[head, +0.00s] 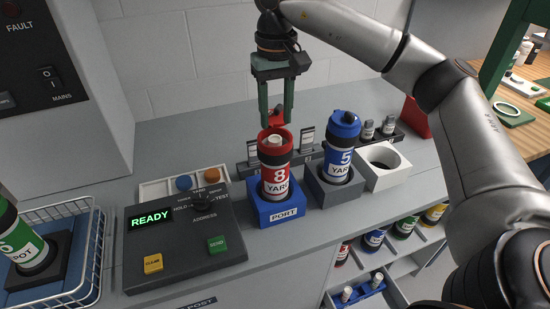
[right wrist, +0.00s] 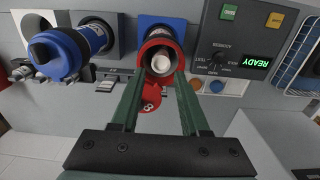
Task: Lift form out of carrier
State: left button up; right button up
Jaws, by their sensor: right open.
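A red carrier (head: 275,172) marked 8 YARD stands upright in the blue PORT block (head: 283,214). Its red lid (head: 277,119) is swung open at the back; the lid also shows in the right wrist view (right wrist: 151,98). A white rolled form (head: 274,141) sits inside the open mouth, its top end showing; it is also seen in the right wrist view (right wrist: 161,66). My right gripper (head: 275,116) points down just above the carrier mouth, its green fingers open and apart, with nothing between them. My left gripper is not in view.
A blue carrier (head: 341,150) marked 5 stands in a grey block right of the port, beside an empty white holder (head: 384,165). A control box (head: 185,240) reading READY lies left. A wire basket (head: 88,260) holds a green carrier (head: 25,245).

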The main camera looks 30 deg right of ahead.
aim_at(275, 139)
jog(key=shift+w+f+p, duration=0.1)
jog(key=shift+f+p, duration=0.2)
jog(key=shift+f, duration=2)
grip_shut()
